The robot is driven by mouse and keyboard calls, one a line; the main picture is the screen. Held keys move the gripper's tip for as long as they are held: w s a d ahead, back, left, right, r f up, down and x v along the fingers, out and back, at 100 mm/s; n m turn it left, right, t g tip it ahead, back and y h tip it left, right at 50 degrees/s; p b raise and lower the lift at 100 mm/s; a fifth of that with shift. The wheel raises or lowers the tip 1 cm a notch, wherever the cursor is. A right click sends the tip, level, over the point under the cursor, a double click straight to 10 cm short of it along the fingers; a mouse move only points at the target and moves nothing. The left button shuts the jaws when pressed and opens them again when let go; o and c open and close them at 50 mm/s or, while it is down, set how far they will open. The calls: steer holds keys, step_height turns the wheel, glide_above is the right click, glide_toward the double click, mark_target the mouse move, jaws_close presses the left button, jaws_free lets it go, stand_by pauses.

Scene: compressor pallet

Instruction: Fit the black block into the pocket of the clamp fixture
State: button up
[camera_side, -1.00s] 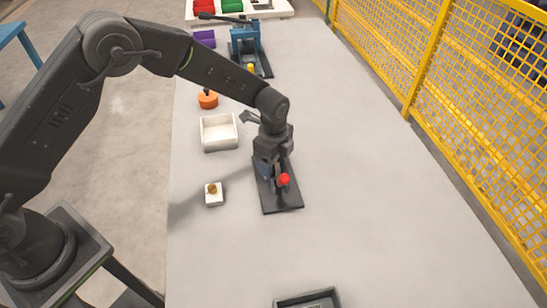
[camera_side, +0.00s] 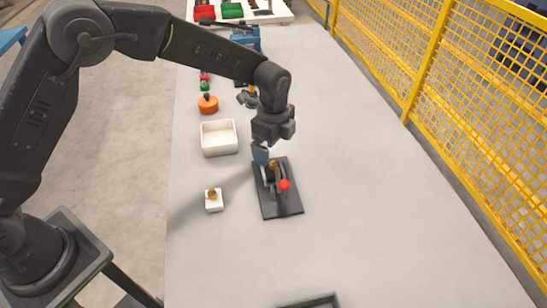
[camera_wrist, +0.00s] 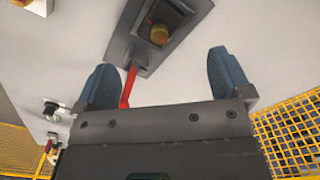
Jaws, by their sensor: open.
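The clamp fixture is a dark plate (camera_side: 290,204) on the table in the side view, with a red-knobbed lever (camera_side: 284,184). The plate also shows at the top of the wrist view (camera_wrist: 122,45), with its red handle (camera_wrist: 129,87). The black block (camera_wrist: 147,32), with a brass knob, appears to sit in the fixture's pocket; how deep it sits I cannot tell. Its knob also shows in the side view (camera_side: 273,164). My gripper (camera_wrist: 161,68) is open and empty, with blue fingers spread apart. In the side view my gripper (camera_side: 264,156) hangs just above the fixture.
A white block with a brass knob (camera_side: 213,200) and a white open box (camera_side: 219,138) stand left of the fixture. An orange round part (camera_side: 208,103) lies beyond. A grey tray (camera_side: 310,302) is at the near edge. A yellow fence (camera_side: 430,65) borders the right; the table's right side is clear.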

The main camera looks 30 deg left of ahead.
step_height(320, 180, up, 5)
steer(key=shift+f, duration=0.1)
steer(key=s+a+r+n+t, duration=0.1)
steer(key=s+a+r+n, duration=0.35)
steer(key=r, duration=0.25)
steer(key=s+a+r+n+t, duration=0.2)
steer(key=s+a+r+n, duration=0.15)
steer(key=s+r, duration=0.3)
steer(key=s+a+n+t, duration=0.1)
steer(key=s+a+n, duration=0.1)
steer(key=s, duration=0.3)
steer(key=s+a+r+n, duration=0.1)
steer(key=s+a+n, duration=0.1)
steer(key=s+n, duration=0.2)
steer(key=s+a+n+t, duration=0.1)
steer(key=s+a+n, duration=0.2)
steer(key=s, duration=0.4)
steer(key=shift+s+r+n+t, duration=0.15)
steer(key=shift+s+n+t, duration=0.15)
steer(key=shift+s+n, duration=0.15)
steer(key=shift+w, duration=0.1)
steer(key=shift+c, duration=0.4)
